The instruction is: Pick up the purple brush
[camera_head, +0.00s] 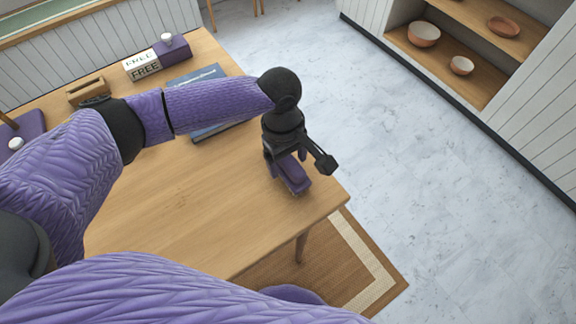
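The purple brush (294,178) lies on the wooden table (200,215) near its right corner, its upper part hidden by my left gripper. My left gripper (297,164) points down right over the brush. Its black fingers are spread, one at the left side of the brush and one out to the right, clear of it. I cannot tell whether a finger touches the brush. My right gripper is out of view.
A blue book (204,74) lies under my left arm. Behind it are a "FREE" sign block (142,66), a purple box (172,50) and a wooden holder (87,91). The table's right edge is close to the brush. Bowls (424,34) stand on a far shelf.

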